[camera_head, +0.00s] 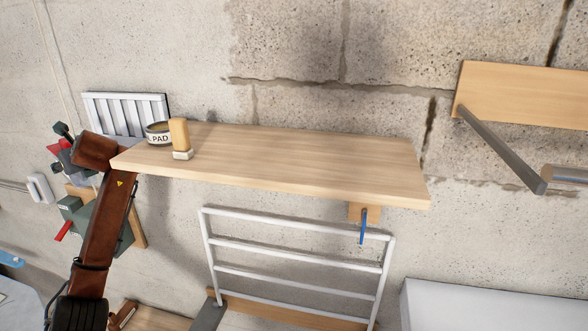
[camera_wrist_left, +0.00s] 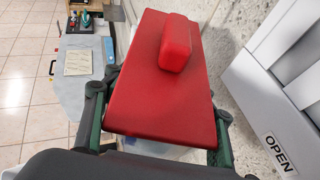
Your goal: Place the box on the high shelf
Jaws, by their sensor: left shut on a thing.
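The red box (camera_wrist_left: 165,85) has a raised red block on its face and fills the middle of the left wrist view. My left gripper (camera_head: 66,143) is shut on it, with one finger on each side. In the head view the red box (camera_head: 60,158) shows only in part, left of the shelf and partly hidden by my arm and fingers. The high shelf (camera_head: 300,165) is a pale wooden board on the wall. The gripper and box are beside its left end, apart from its top. My right gripper is not in view.
A round tin (camera_head: 157,137) and an upright yellowish block (camera_head: 180,137) stand at the shelf's left end; the rest of its top is clear. A white slatted vent (camera_head: 125,110) is on the wall behind. A white rack (camera_head: 300,258) hangs below. Another shelf (camera_head: 520,95) is at upper right.

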